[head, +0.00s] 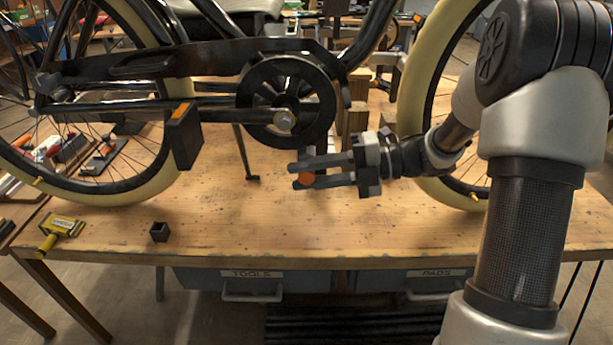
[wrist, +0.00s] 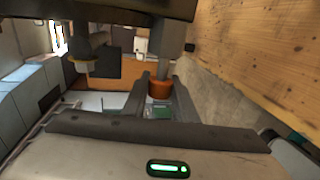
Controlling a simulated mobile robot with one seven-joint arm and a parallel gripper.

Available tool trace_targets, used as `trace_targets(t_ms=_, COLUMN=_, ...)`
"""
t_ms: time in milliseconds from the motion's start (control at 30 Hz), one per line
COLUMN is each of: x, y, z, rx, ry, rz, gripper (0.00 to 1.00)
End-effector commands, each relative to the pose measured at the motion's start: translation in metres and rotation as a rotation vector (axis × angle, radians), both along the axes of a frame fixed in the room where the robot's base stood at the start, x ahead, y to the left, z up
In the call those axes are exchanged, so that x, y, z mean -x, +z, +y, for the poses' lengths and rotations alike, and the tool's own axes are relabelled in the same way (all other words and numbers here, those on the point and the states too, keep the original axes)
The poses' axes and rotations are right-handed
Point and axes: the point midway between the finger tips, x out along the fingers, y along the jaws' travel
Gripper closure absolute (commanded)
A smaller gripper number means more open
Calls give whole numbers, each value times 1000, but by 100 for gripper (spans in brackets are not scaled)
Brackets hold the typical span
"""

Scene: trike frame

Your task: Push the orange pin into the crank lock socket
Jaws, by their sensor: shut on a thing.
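My gripper (head: 296,174) is shut on the orange pin (head: 306,179), in front of and below the chainring. In the wrist view the pin's orange part (wrist: 160,89) sits between my gripper's fingers (wrist: 159,90), and a grey shaft appears to extend from it. The black chainring and crank (head: 284,104) are on the bike, with a metallic hub bolt (head: 284,122) at the centre. The pin appears apart from the crank in the head view. I cannot make out the lock socket's opening clearly.
A black pedal block (head: 184,138) with an orange top hangs left of the chainring. The kickstand (head: 247,160) reaches the bench. The bench front is mostly clear.

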Motion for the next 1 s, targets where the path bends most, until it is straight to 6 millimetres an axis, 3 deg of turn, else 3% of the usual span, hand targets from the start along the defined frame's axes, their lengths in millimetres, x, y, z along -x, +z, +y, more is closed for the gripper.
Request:
trace_targets(t_ms=567, x=-14, y=0, z=0, rx=-1, ry=0, rz=0, gripper=97)
trace_targets(t_ms=600, x=-15, y=0, z=0, rx=-1, ry=0, rz=0, gripper=73)
trace_targets(t_ms=700, x=-14, y=0, z=0, rx=-1, ry=0, rz=0, gripper=56)
trace_targets(t_ms=1000, x=-14, y=0, z=0, rx=0, ry=0, rz=0, gripper=53)
